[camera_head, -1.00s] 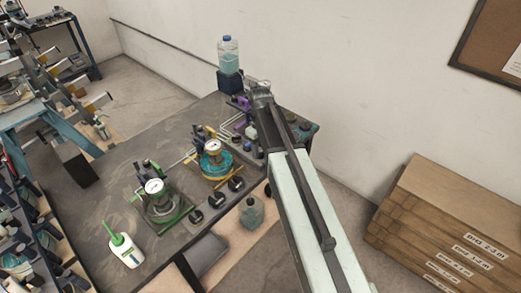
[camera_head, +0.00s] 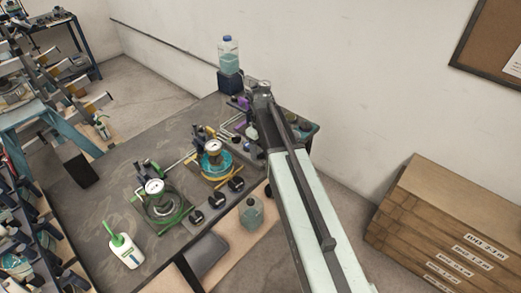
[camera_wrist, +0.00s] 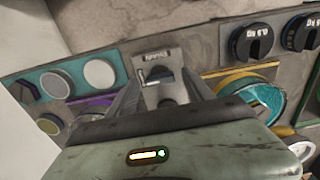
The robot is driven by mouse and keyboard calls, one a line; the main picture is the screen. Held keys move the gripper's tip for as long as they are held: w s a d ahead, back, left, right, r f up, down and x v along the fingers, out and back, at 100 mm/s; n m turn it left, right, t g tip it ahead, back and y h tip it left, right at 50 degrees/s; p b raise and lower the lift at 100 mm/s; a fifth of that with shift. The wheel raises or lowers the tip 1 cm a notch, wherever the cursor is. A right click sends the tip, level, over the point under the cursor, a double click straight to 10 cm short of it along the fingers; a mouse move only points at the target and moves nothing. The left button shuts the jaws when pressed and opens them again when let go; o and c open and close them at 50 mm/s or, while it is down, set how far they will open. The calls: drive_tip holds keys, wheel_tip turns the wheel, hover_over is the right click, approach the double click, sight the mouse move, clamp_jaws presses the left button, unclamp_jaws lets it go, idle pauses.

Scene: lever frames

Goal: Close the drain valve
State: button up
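A small grey metal fitting with a lever-like part (camera_wrist: 158,83) sits under a little label plate in the wrist view. The label is too blurred to read surely; this may be the drain valve. My gripper (camera_wrist: 160,82) has its two fingers apart, one on each side of this fitting. Whether they touch it I cannot tell. In the head view my gripper (camera_head: 262,86) is over the far right end of the workbench (camera_head: 108,205), and my arm hides much of what lies beneath it.
A gauge unit with a teal base (camera_head: 213,160) and one with a green base (camera_head: 157,200) stand on the bench. Black knobs (camera_wrist: 252,42) lie upper right in the wrist view. A water bottle (camera_head: 229,55) stands by the wall. Wooden crates (camera_head: 450,225) are at right.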

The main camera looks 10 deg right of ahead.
drive_tip(key=shift+r, duration=0.1)
wheel_tip(320, 180, up, 8)
drive_tip(key=p, duration=0.8)
drive_tip(key=shift+f, duration=0.2)
drive_tip(key=shift+f+b, duration=0.3)
drive_tip(key=shift+b, duration=0.1)
drive_tip(key=shift+m, duration=0.4)
drive_tip(key=s+f+b, duration=0.2)
drive_tip(key=s, duration=0.1)
drive_tip(key=s+f+b, duration=0.3)
drive_tip(key=shift+s+f, duration=0.1)
drive_tip(key=s+f+m+b, duration=0.1)
drive_tip(key=s+m, duration=0.5)
drive_tip(key=s, duration=0.3)
drive_tip(key=shift+f+m, duration=0.15)
drive_tip(key=shift+m, duration=0.15)
